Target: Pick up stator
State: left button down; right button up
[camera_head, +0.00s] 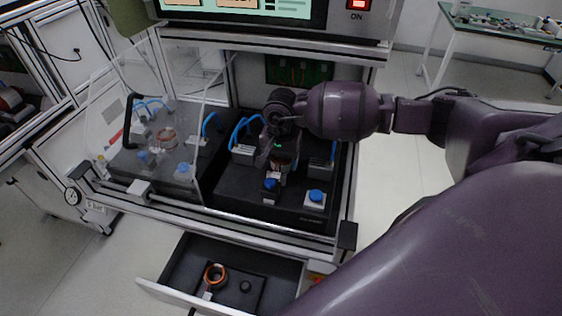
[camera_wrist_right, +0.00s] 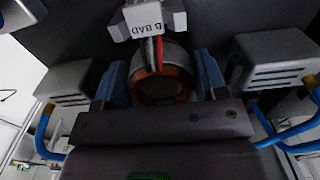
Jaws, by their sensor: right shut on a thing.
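A stator (camera_wrist_right: 160,88) with a copper ring and a grey shell sits between the two blue finger pads of my right gripper (camera_wrist_right: 161,75) in the right wrist view. The pads press against its sides. A grey connector tagged "B BAD" (camera_wrist_right: 148,18) hangs on its wires. In the head view my right gripper (camera_head: 278,160) is low over the right black test fixture (camera_head: 240,200), and the arm hides much of the stator. I cannot tell whether the stator touches the fixture. Another copper-wound stator (camera_head: 214,275) lies in the open drawer (camera_head: 180,262). My left gripper is out of view.
Grey clamp blocks with blue hoses (camera_wrist_right: 65,82) (camera_wrist_right: 275,60) stand on both sides of the gripper. A clear cover (camera_head: 110,105) stands over the left fixture, which holds another coil (camera_head: 165,137). A screen (camera_head: 240,8) overhangs the station. The open drawer juts out in front.

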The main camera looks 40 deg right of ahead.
jog(key=c, duration=0.3)
